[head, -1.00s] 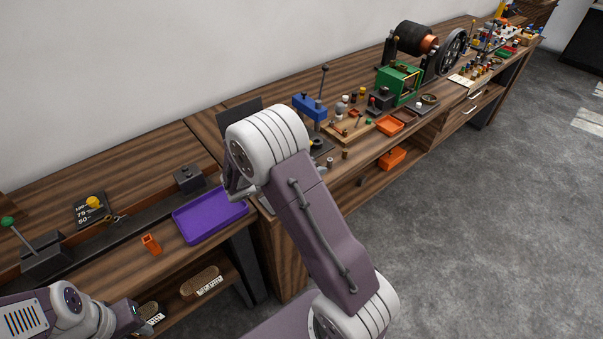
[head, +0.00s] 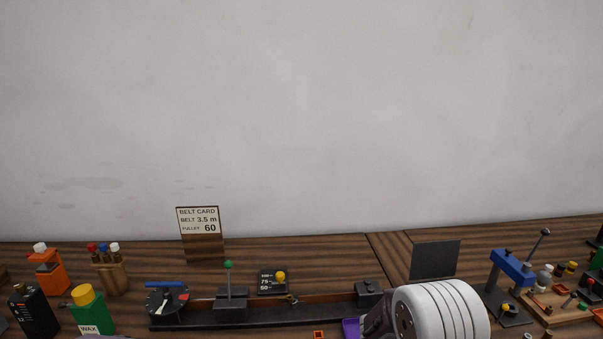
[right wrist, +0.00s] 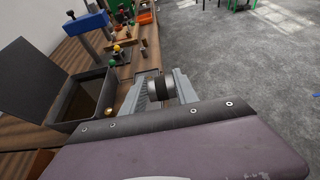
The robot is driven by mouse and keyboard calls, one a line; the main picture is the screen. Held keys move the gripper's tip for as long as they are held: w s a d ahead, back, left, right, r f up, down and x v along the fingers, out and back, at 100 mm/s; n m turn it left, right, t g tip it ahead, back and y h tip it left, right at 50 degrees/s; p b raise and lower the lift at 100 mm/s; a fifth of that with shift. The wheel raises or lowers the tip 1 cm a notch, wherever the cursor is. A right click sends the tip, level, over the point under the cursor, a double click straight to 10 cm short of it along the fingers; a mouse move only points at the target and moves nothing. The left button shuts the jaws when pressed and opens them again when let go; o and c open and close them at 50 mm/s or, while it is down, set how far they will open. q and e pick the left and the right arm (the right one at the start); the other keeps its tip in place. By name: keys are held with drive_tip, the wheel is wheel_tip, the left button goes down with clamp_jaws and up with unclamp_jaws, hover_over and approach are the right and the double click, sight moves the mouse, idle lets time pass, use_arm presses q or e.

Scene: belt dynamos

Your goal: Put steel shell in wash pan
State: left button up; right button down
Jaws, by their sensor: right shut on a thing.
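In the right wrist view my right gripper (right wrist: 162,88) is shut on a short round steel and dark piece, which I take as the steel shell (right wrist: 163,90). An open dark box with brown inside, which looks like the wash pan (right wrist: 70,126), stands just left of the gripper. Its raised dark lid (right wrist: 36,82) leans back and also shows in the head view (head: 435,261). The shell is beside the pan, apart from it. In the head view my white right arm link hides the pan and most of the right gripper. My left gripper is out of view.
A blue lever press (head: 512,268) and a wooden board with small parts (head: 556,308) stand to the right. A dark rail (head: 260,313) with a green-knobbed lever and bottles fill the left. Open floor (right wrist: 235,60) lies right of the bench.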

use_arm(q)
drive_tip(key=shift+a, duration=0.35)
use_arm(e)
drive_tip(key=s+a+f+n+t+y, duration=0.1)
drive_tip(key=s+a+f+n+t, duration=0.1)
drive_tip(key=a+f, duration=0.3)
drive_tip(key=s+a+f+n+t+y, duration=0.1)
drive_tip(key=a+f+n+t, duration=0.3)
drive_tip(key=a, duration=1)
drive_tip(key=shift+s+a+f+n+t+y, duration=0.3)
drive_tip(key=shift+s+f+t, duration=0.3)
drive_tip(key=shift+f, duration=0.2)
